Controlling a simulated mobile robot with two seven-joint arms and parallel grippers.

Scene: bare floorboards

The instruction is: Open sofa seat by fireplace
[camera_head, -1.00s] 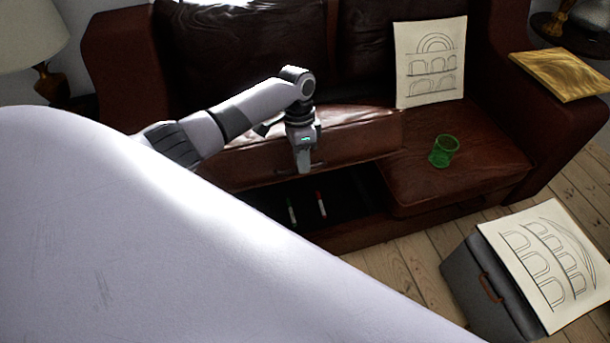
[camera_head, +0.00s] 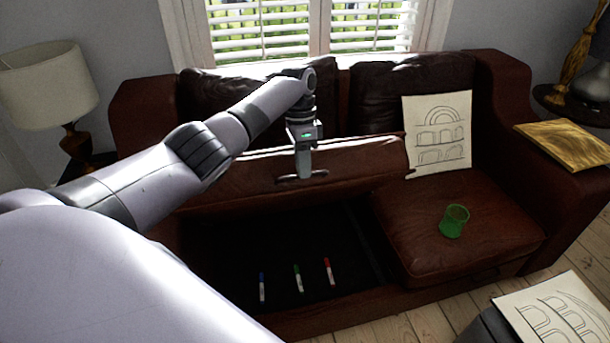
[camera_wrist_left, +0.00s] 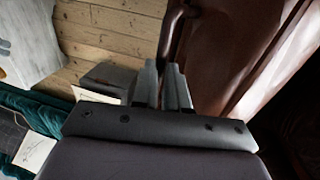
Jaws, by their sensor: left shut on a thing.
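The brown leather sofa (camera_head: 470,222) stands below the window. Its left seat (camera_head: 350,168) is tilted up, showing a dark storage space (camera_head: 225,245) underneath. A blue marker (camera_head: 262,288), a green marker (camera_head: 298,279) and a red marker (camera_head: 328,272) lie inside. My left gripper (camera_head: 303,174) is at the raised seat's front face, shut on its handle (camera_head: 288,180). The handle (camera_wrist_left: 172,35) also shows in the left wrist view, at the tips of the close-set fingers (camera_wrist_left: 162,85). My right gripper is not in view.
A green cup (camera_head: 454,221) stands on the closed right seat. A drawing (camera_head: 437,135) leans on the backrest, and a wooden board (camera_head: 570,145) lies on the right armrest. Another drawing (camera_head: 555,308) is at the lower right. A lamp (camera_head: 48,85) stands at left.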

